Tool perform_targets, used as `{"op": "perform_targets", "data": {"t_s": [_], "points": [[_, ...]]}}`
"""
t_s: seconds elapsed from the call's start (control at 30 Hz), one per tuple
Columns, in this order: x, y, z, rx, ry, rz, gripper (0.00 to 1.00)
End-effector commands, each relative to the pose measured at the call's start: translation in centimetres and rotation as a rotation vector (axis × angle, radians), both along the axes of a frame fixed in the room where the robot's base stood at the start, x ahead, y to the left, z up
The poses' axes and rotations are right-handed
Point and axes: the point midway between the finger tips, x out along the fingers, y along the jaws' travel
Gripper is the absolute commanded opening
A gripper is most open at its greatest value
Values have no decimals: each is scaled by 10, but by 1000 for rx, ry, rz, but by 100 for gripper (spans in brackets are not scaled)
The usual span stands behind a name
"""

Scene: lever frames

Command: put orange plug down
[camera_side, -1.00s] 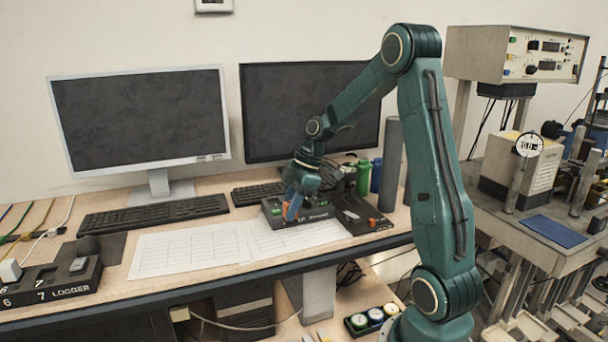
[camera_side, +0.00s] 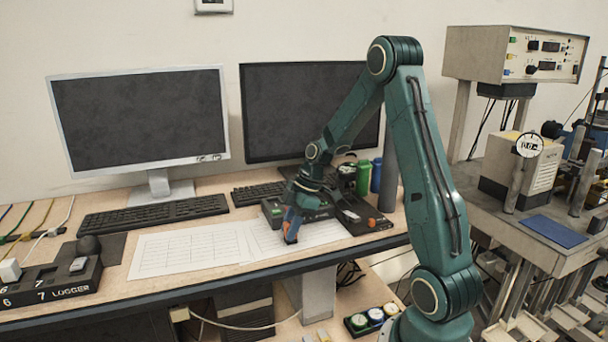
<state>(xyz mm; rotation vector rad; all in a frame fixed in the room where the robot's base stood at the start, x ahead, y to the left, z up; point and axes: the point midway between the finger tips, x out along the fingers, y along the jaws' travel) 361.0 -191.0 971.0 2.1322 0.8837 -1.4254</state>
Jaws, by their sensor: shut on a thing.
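My gripper (camera_side: 291,229) points down over the front right part of the desk, at the front edge of a dark box. It is shut on the orange plug (camera_side: 288,228), which shows as a small orange patch between the fingers. The plug is low, over or on the white paper sheets (camera_side: 200,247). I cannot tell whether it touches the paper. The fingers hide part of the plug.
Green (camera_side: 363,178) and blue (camera_side: 377,176) bottles stand behind. A logger box (camera_side: 50,284) is at far left. The paper left of my gripper is clear.

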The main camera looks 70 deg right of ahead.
Motion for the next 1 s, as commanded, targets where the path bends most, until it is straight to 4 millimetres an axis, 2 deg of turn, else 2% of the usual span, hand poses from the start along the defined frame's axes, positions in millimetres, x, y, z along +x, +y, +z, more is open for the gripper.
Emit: {"op": "perform_targets", "data": {"t_s": [0.3,0.33,0.43,0.77,1.0], "points": [[0,0,-3,1,1,0,4],[0,0,-3,1,1,0,31],[0,0,-3,0,0,0,49],[0,0,-2,0,0,0,49],[-3,-4,10,-2,-2,-2,49]]}}
